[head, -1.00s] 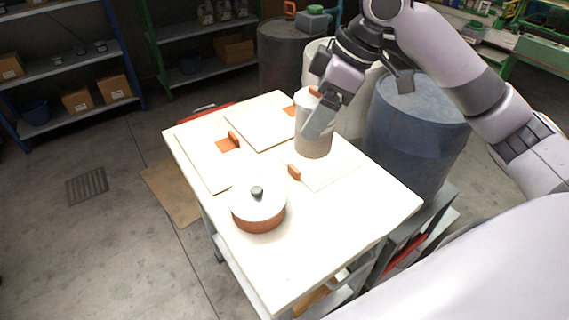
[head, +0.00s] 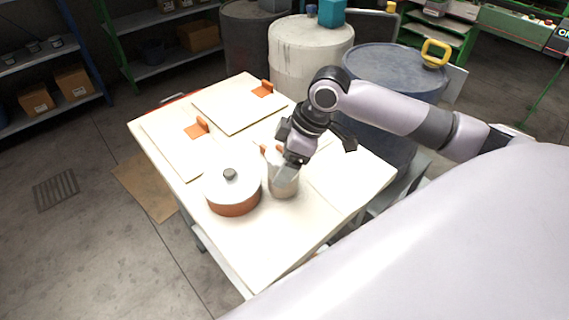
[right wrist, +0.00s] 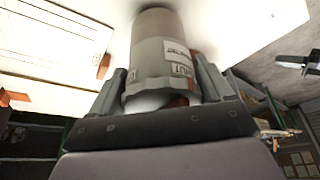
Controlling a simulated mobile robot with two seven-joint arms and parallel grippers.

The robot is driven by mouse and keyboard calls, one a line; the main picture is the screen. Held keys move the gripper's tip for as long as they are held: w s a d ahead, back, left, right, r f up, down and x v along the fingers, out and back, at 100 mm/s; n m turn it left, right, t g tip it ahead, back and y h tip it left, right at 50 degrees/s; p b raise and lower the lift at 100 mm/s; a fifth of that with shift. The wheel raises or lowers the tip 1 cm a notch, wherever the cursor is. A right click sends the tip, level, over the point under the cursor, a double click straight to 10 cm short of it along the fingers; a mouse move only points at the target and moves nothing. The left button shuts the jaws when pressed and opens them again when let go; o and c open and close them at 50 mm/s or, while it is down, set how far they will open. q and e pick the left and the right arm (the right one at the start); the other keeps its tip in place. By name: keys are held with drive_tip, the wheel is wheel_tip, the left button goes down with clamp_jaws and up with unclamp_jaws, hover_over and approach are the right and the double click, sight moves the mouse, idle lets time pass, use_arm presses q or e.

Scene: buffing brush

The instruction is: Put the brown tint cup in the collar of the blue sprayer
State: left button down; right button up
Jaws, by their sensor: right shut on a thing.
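My right gripper (head: 286,160) is shut on a grey-brown canister (head: 284,184). It holds the canister upright over the white table, just right of the lidded pot. In the right wrist view the canister (right wrist: 165,50) sits between the two fingers and bears a white label with small dark print. I cannot tell for sure that it is the brown tint cup, nor whether its base touches the table. I make out no blue sprayer or collar in either view. My left gripper does not show.
A red-brown pot (head: 233,200) with a white lid stands close left of the canister. Pale boards (head: 236,108) with orange handles lie at the back and left of the table (head: 262,245). The front is clear. Blue (head: 395,72) and white (head: 305,58) drums stand behind.

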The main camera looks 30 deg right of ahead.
drive_tip(key=shift+f, duration=0.5)
drive_tip(key=o, duration=1.1)
